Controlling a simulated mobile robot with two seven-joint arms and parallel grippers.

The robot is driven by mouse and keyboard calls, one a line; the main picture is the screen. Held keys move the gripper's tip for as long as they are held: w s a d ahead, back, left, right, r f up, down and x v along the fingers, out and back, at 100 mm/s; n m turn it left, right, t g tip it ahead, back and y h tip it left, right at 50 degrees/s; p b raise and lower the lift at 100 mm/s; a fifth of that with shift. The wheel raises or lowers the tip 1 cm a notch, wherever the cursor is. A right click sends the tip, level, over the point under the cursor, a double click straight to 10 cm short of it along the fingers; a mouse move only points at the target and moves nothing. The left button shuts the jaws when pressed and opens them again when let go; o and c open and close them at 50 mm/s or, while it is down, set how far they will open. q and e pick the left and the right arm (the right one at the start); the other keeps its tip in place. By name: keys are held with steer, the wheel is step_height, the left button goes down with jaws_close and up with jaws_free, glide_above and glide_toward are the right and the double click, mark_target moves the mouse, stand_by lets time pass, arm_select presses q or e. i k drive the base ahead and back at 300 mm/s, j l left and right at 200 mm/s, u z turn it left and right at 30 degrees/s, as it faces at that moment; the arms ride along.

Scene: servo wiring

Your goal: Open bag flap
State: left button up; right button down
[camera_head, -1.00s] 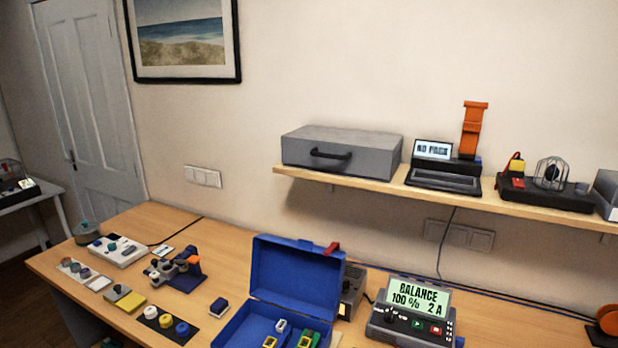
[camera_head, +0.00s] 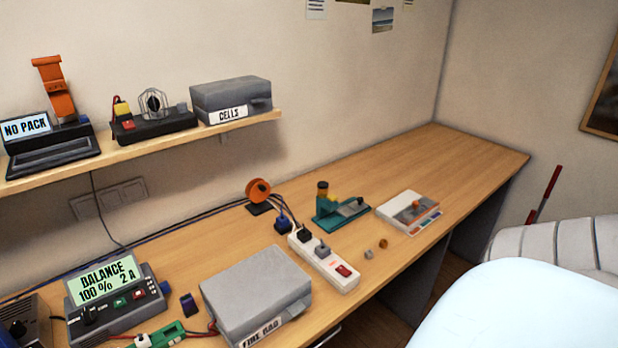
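A grey bag (camera_head: 257,291) lies on the front part of the wooden desk, left of the white power strip. Its front label reads what looks like "FIRE BAG". Its top looks flat and closed; I cannot make out the flap's edge. A second grey case (camera_head: 232,97), labelled "CELLS", sits on the wall shelf. Neither of my grippers is in view.
The white power strip (camera_head: 324,258) with plugs stands right of the bag. A charger reading "BALANCE 100 %" (camera_head: 117,294) and a green battery-like item (camera_head: 160,336) are on its left. A green tool (camera_head: 340,210) stands behind. The desk's far right is clear.

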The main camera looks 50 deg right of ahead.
mark_target(242, 296)
steer(key=z, duration=1.25)
